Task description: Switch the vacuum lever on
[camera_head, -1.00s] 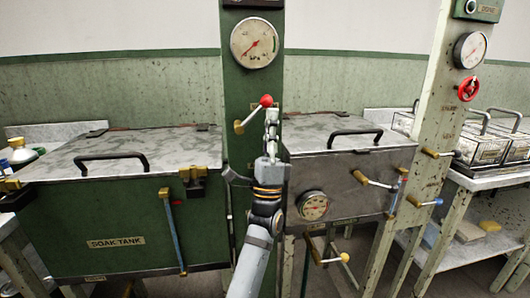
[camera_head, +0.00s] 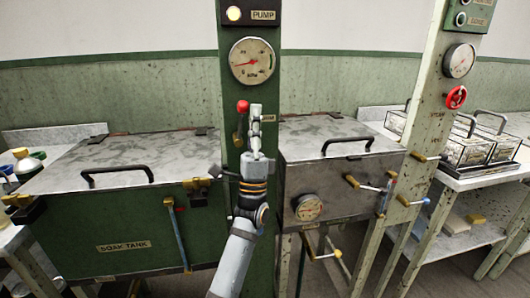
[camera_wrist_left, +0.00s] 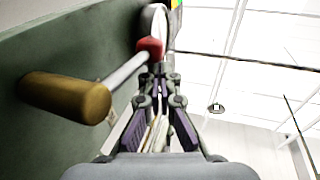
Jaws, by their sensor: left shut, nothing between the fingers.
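The vacuum lever, with a red knob (camera_head: 243,106) and a brass pivot (camera_head: 238,138), is on the green post (camera_head: 231,90) and stands nearly upright. In the left wrist view its red knob (camera_wrist_left: 150,47) is just past my fingertips, and its brass pivot (camera_wrist_left: 68,97) is at left. My left gripper (camera_head: 256,108) is shut and empty, pointing up just right of the lever. In the wrist view its fingers (camera_wrist_left: 158,78) are close to the rod and knob; I cannot tell whether they touch. A round gauge (camera_head: 254,61) and a lit pump lamp (camera_head: 234,14) are above.
The green soak tank (camera_head: 140,235) is at left and a grey metal basin (camera_head: 335,165) at right, both lidded with black handles. A red valve wheel (camera_head: 456,97) is on the right post. Wire baskets (camera_head: 480,145) stand on a side table.

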